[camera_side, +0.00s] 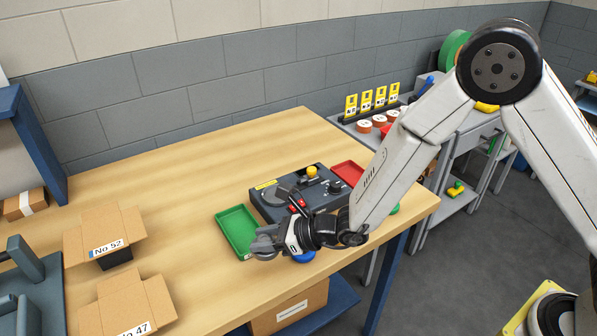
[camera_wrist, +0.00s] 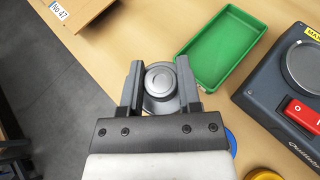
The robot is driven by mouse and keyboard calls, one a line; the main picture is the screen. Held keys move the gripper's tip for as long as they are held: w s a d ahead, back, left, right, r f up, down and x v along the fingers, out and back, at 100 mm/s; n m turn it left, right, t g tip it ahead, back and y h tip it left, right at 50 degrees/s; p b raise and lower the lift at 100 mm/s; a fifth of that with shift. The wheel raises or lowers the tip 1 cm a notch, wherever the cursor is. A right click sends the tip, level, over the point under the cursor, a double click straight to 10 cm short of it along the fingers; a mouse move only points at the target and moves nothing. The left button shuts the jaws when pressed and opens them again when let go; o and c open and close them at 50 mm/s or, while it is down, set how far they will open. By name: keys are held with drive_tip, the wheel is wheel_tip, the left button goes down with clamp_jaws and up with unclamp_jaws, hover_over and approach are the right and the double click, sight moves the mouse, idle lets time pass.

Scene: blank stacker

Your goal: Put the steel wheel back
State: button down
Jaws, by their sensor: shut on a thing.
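The steel wheel (camera_wrist: 160,80) is a grey metal disc with a raised round hub. In the wrist view it sits between the two fingers of my gripper (camera_wrist: 159,64), which is shut on it. In the side view my gripper (camera_side: 268,240) is near the front edge of the wooden table, by the near end of the green tray (camera_side: 224,215). The wheel is hard to make out there against the dark fingers. The green tray also shows in the wrist view (camera_wrist: 222,50), empty, ahead and right of the wheel.
A dark machine (camera_side: 268,208) with a round metal plate (camera_wrist: 304,64) and red switch (camera_wrist: 302,113) stands right of the green tray. A red tray (camera_side: 347,172) lies behind it. Blue (camera_wrist: 231,143) and yellow (camera_wrist: 264,174) round things are close right. Open cartons (camera_side: 105,235) stand left.

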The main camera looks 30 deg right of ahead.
sight(268, 271)
drive_tip(key=shift+f, duration=1.6)
drive_tip(key=shift+f, duration=1.8)
drive_tip(key=shift+f, duration=0.1)
drive_tip(key=shift+c, duration=1.5)
unclamp_jaws()
drive_tip(key=v, duration=1.2)
